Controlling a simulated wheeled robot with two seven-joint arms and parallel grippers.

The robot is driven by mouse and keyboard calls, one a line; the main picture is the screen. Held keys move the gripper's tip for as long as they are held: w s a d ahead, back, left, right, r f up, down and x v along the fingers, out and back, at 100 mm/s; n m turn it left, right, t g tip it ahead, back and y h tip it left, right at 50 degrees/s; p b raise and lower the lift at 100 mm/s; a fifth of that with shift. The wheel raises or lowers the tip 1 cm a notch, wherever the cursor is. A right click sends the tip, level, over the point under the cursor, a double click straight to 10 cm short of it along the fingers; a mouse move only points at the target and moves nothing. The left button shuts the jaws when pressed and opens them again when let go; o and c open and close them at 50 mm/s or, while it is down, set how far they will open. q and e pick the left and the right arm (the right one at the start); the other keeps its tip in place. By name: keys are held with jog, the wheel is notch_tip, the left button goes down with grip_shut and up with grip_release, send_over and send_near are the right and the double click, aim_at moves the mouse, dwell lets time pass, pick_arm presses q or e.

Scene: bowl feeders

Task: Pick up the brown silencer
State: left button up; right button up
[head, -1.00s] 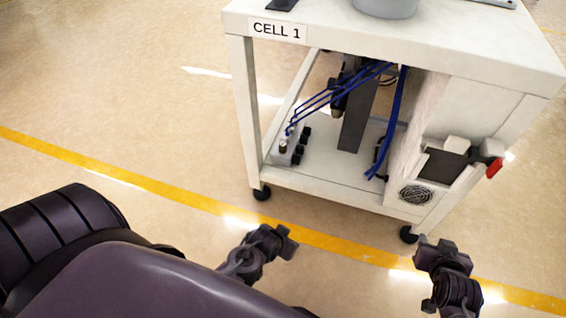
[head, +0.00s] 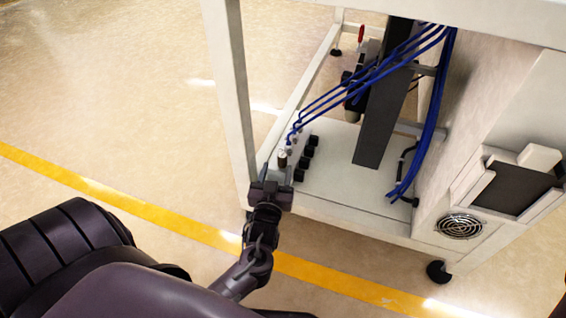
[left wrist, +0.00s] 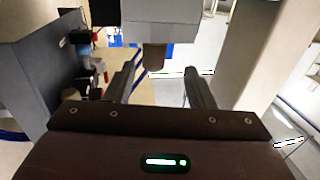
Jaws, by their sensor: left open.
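The brown silencer (head: 282,158) is a small short cylinder on the light valve block (head: 291,165) on the cart's lower shelf. In the left wrist view the silencer (left wrist: 154,57) sticks out from a grey block face, near the gap between my fingertips. My left gripper (head: 268,178) is just in front of the block, at the shelf's near left corner, close to the front post. Its two fingers (left wrist: 160,76) are apart, with nothing held between them. Whether a finger touches the silencer cannot be told. My right gripper is out of view.
Blue hoses (head: 365,75) run from the block up to the right, past a dark upright column (head: 385,110). A white cart post (head: 230,90) stands close left of my gripper. Several black knobs (head: 308,152) line the block. A fan grille (head: 460,226) is at right.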

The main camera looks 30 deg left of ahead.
aim_at(282, 163)
pick_arm(q)
jog(key=b+x, duration=0.1)
jog(key=x, duration=0.1)
jog(key=b+x, duration=0.2)
jog(key=shift+w+d+f, duration=0.2)
jog(key=shift+w+d, duration=0.1)
jog(key=shift+d, duration=0.05)
jog(key=shift+w+a+r+b, duration=0.2)
jog(key=shift+w+a+b, duration=0.15)
jog(key=shift+w, duration=0.2)
jog(key=shift+d, duration=0.1)
grip_shut()
